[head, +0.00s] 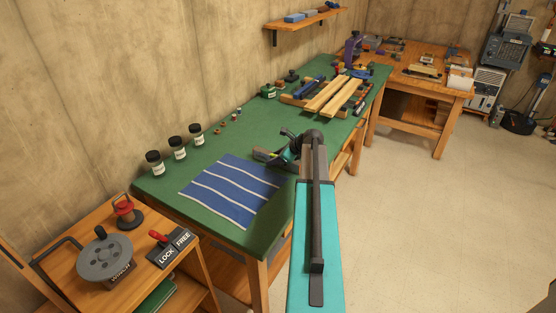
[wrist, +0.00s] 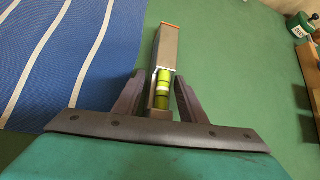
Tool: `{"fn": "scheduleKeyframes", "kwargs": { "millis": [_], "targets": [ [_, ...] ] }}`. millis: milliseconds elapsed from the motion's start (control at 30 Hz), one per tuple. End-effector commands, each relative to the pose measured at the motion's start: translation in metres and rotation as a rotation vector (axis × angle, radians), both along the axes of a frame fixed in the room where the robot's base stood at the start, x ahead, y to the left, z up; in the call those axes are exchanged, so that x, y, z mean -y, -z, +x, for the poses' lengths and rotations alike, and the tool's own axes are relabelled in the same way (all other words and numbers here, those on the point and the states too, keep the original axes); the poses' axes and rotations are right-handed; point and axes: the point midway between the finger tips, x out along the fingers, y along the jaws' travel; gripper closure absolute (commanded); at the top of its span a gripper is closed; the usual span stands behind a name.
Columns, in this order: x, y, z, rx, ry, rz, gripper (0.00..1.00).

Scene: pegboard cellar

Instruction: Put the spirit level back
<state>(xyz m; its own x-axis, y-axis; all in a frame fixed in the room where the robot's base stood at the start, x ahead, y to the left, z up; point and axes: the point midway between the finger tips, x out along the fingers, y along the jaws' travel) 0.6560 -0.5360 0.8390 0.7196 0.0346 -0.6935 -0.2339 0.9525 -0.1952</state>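The spirit level (wrist: 168,50) is a narrow grey bar with a yellow-green vial and an orange-edged far end. In the wrist view it lies between the two fingers of my gripper (wrist: 161,93), which sit close against both its sides. In the head view my gripper (head: 290,149) is low at the green bench, by the right corner of the blue striped cloth. The level (head: 266,155) sticks out to its left there.
The blue striped cloth (head: 230,190) lies on the green bench (head: 248,126). Three dark-lidded jars (head: 178,148) stand along the wall. Wooden planks (head: 328,97) and tools crowd the far end. A winch (head: 104,258) and lock/free lever (head: 168,247) sit on the near-left cart.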

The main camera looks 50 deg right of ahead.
Motion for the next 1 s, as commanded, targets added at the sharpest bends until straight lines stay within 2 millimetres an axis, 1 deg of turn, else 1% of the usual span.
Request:
{"fn": "scheduleKeyframes", "kwargs": {
  "millis": [133,167,300,367,400,767,867,1000],
  "targets": [
    [0.000,0.000,0.000,0.000,0.000,0.000,0.62],
    [0.000,0.000,0.000,0.000,0.000,0.000,0.64],
    [0.000,0.000,0.000,0.000,0.000,0.000,0.88],
    [0.000,0.000,0.000,0.000,0.000,0.000,0.98],
    [0.000,0.000,0.000,0.000,0.000,0.000,1.00],
    [-0.001,-0.002,0.001,0.000,-0.001,-0.001,1.00],
    [-0.001,-0.005,0.001,0.000,-0.001,-0.001,1.00],
    [0.000,-0.014,0.001,0.001,-0.001,-0.002,1.00]
  ]
}}
